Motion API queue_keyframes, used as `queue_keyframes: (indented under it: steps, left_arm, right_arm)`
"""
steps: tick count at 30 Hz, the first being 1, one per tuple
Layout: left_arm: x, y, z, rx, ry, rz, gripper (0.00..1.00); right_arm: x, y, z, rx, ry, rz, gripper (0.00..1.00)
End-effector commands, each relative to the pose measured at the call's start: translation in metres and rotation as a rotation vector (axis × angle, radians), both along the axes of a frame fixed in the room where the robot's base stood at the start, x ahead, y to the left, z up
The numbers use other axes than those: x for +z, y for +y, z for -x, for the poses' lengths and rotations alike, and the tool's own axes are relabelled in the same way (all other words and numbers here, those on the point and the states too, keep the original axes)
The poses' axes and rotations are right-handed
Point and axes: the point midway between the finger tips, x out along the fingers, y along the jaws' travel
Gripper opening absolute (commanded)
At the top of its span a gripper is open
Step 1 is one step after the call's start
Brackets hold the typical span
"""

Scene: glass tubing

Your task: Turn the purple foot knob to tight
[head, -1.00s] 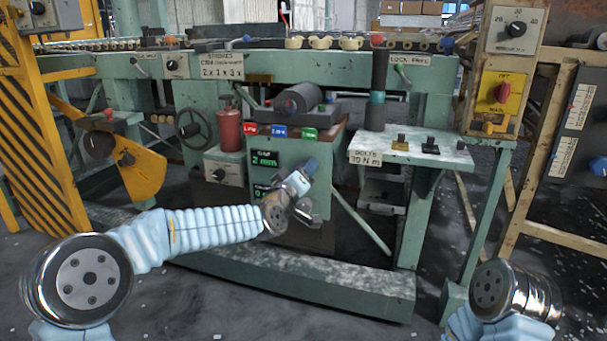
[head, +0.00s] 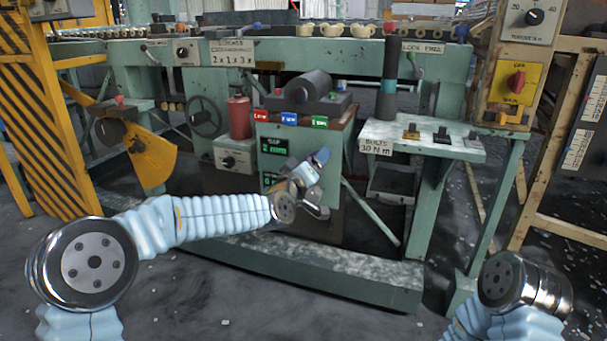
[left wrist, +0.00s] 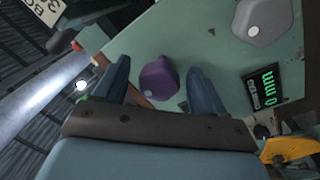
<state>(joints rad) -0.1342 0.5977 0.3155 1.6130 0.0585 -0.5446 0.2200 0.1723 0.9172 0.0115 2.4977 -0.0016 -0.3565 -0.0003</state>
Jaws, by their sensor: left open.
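The purple knob (left wrist: 158,79) is in the middle of the left wrist view, on a pale green panel (left wrist: 190,45). It has a pale dot on its near end. My left gripper (left wrist: 158,66) is open, with one blue finger on each side of the knob and a visible gap to both. The knob's tight marking cannot be made out. My right gripper is outside the frames.
A grey knob (left wrist: 267,20) and a green-lit display (left wrist: 263,87) are on the same panel. In the head view, a bolt shelf (head: 420,138) stands right of the cabinet. A low green beam (head: 300,268) crosses the floor in front.

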Motion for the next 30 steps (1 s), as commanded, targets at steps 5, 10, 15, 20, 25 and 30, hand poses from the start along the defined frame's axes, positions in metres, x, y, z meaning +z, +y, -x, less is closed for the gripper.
queue_keyframes:
  steps: [5, 10, 15, 20, 25, 30]
  left_arm:
    - [-0.002, 0.015, 0.035, 0.002, -0.001, -0.003, 0.71]
    - [-0.004, 0.031, 0.075, 0.0, -0.001, -0.003, 0.71]
    - [-0.006, 0.042, 0.104, 0.0, -0.001, -0.002, 0.71]
    - [-0.007, 0.047, 0.118, -0.001, 0.0, -0.002, 0.71]
    - [-0.008, 0.048, 0.12, -0.001, 0.001, -0.002, 0.71]
    - [-0.009, 0.048, 0.119, -0.001, 0.002, -0.002, 0.71]
  right_arm:
    - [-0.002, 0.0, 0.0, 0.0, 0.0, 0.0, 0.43]
    - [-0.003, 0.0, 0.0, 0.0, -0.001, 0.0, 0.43]
    - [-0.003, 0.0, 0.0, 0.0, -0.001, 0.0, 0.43]
    - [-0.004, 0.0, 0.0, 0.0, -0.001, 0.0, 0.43]
    - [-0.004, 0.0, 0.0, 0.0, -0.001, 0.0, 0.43]
    - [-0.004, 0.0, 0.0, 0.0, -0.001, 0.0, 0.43]
